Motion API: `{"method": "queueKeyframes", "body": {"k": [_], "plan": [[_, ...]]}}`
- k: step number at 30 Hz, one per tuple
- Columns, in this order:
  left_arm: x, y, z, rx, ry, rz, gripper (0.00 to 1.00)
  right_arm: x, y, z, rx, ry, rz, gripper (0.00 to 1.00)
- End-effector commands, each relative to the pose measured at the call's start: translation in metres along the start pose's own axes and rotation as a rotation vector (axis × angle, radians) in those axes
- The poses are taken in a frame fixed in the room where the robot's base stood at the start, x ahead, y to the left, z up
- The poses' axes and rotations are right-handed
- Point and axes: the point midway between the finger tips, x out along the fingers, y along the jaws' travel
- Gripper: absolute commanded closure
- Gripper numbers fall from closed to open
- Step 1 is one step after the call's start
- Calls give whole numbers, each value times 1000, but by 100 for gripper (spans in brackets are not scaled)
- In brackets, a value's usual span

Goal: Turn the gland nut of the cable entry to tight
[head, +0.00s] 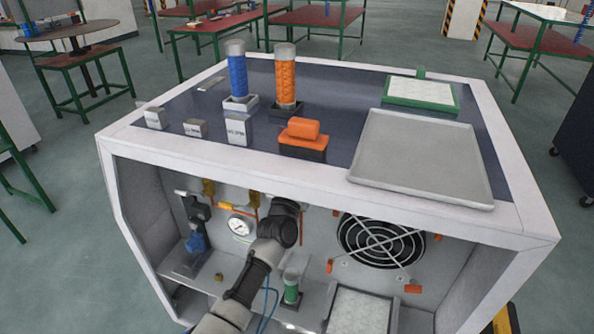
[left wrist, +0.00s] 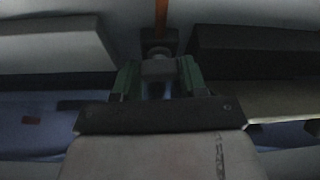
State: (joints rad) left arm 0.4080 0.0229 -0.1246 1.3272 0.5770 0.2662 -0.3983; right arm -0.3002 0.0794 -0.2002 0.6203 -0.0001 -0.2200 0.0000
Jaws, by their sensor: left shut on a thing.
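In the left wrist view, my left gripper (left wrist: 158,80) has its two green fingers shut on a grey, nut-like fitting (left wrist: 159,68), which I take to be the gland nut. An orange-brown line (left wrist: 161,18) runs away above it. In the head view, my left arm reaches into the open front of the generator cabinet, and its wrist hides the fingertips and the nut. I cannot tell from these views how tight the nut is. My right gripper is in neither view.
Inside the cabinet are a pressure gauge (head: 241,227), a fan (head: 381,247), a green-topped fitting (head: 291,286) and a blue part (head: 198,243). On top stand a blue cylinder (head: 238,77), an orange cylinder (head: 285,80) and a grey tray (head: 420,157). The cabinet's upper front edge overhangs my arm.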

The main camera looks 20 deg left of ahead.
Motion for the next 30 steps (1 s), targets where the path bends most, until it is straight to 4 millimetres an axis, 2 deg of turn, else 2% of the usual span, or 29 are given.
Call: {"method": "queueKeyframes", "body": {"k": [19, 20, 24, 30], "plan": [[-1, 0, 2, 58, -4, 25, 81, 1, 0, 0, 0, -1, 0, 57], [-1, 0, 2, 58, -4, 25, 54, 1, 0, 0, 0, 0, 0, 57], [-1, 0, 1, 58, -3, 24, 33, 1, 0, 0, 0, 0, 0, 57], [0, 0, 0, 57, -2, 24, 32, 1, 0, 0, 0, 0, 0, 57]]}}
